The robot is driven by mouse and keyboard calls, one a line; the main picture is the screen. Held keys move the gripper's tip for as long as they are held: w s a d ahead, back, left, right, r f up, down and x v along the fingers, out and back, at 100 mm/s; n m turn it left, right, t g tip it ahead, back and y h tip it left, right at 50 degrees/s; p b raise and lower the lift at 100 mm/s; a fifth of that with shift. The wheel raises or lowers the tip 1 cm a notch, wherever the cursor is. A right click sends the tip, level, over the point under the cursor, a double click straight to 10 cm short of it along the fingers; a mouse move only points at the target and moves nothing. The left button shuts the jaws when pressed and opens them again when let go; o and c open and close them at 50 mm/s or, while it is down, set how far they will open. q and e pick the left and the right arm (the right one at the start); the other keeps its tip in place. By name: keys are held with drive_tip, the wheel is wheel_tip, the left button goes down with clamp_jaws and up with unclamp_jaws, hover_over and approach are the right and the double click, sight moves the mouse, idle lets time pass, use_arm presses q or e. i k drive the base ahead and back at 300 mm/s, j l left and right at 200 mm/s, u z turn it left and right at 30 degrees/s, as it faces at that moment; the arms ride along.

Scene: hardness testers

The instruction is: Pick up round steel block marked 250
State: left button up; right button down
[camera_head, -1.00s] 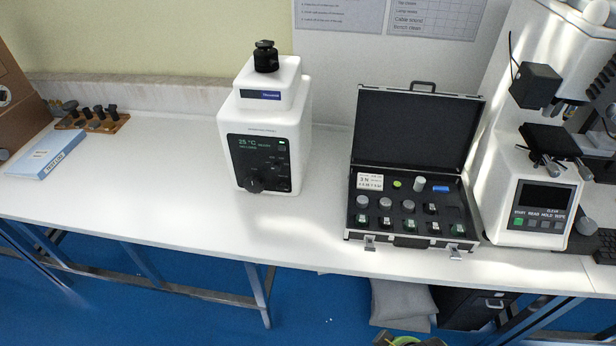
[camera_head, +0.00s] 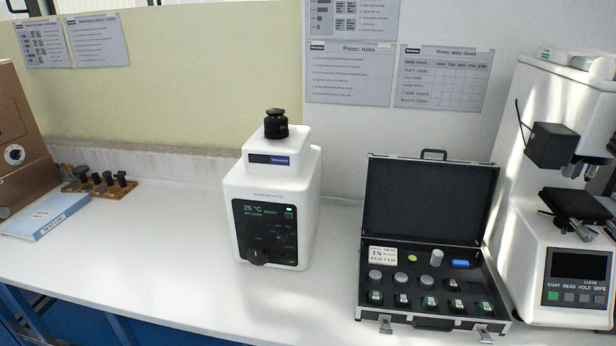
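An open black case (camera_head: 420,322) with silver edges stands on the bench right of centre, its lid (camera_head: 430,203) raised at the back. Its foam holds several round grey steel blocks, such as one at the left (camera_head: 375,277) and one in the middle (camera_head: 427,282). A front row of small pieces has dark or green sides. The markings are too small to read, so I cannot tell which block is marked 250. Neither of my grippers is in view.
A white heating unit (camera_head: 273,205) stands left of the case. A white tester (camera_head: 560,270) stands close to the case's right. A blue-and-white book (camera_head: 45,214) and a wooden rack (camera_head: 98,187) lie far left. The bench (camera_head: 170,265) is clear between rack and heating unit.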

sight(426, 282)
drive_tip(key=i+l, duration=0.15)
drive_tip(key=l, duration=0.2)
drive_tip(key=i+l, duration=0.15)
drive_tip(key=l, duration=0.15)
drive_tip(key=i+l, duration=0.15)
drive_tip(key=l, duration=0.2)
drive_tip(key=i+l, duration=0.15)
drive_tip(key=l, duration=0.15)
drive_tip(key=i+l, duration=0.15)
drive_tip(key=l, duration=0.2)
